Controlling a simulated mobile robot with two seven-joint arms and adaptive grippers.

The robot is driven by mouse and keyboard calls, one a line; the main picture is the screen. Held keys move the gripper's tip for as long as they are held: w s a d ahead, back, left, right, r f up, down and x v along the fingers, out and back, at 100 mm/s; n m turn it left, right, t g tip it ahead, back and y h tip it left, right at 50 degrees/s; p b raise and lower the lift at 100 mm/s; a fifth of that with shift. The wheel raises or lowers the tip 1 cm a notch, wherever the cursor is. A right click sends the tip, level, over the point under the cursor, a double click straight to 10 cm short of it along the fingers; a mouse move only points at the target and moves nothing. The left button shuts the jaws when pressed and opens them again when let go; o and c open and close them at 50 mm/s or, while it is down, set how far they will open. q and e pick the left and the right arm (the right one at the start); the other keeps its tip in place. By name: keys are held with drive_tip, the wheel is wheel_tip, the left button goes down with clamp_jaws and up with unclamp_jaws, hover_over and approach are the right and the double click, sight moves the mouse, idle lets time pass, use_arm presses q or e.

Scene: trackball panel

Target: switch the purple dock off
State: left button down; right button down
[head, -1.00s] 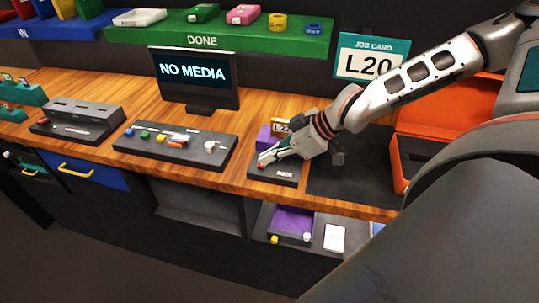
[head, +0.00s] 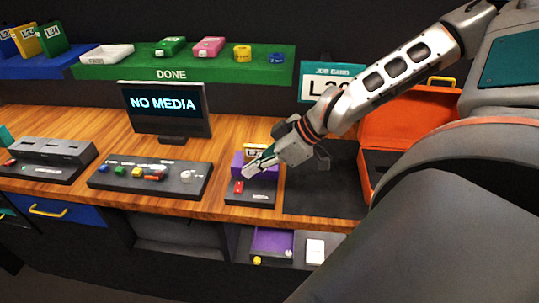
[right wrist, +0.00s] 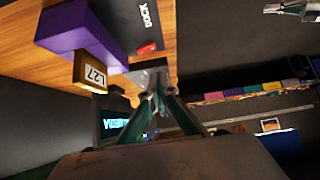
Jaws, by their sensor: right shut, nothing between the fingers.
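The purple dock (head: 239,160) stands on a dark base at the right of the bench, with a tag reading L27 on it. A red switch (head: 238,187) sits on the base's front left part. My right gripper (head: 247,175) is shut and empty, its tips just above and beside the red switch; I cannot tell whether they touch it. The right wrist view shows the dock (right wrist: 80,32), the tag (right wrist: 93,73) and the red switch (right wrist: 147,48), apart from the fingers (right wrist: 157,85). A pale and teal gripper-like part, perhaps my left gripper (right wrist: 292,9), shows at that view's top right edge.
A monitor (head: 167,107) reads NO MEDIA. A control panel (head: 150,182) with coloured knobs lies left of the dock. A dark mat (head: 322,195) and an open orange case (head: 405,125) are at the right. The green DONE shelf (head: 195,72) runs behind.

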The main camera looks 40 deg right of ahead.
use_arm(q)
drive_tip(key=shift+w+a, duration=0.1)
drive_tip(key=shift+a, duration=0.5)
use_arm(e)
drive_tip(key=v, duration=0.6)
drive_tip(key=shift+s+a, duration=0.25)
drive_tip(key=shift+s, duration=0.2)
use_arm(q)
drive_tip(key=shift+d, duration=0.25)
drive_tip(key=shift+d, duration=0.1)
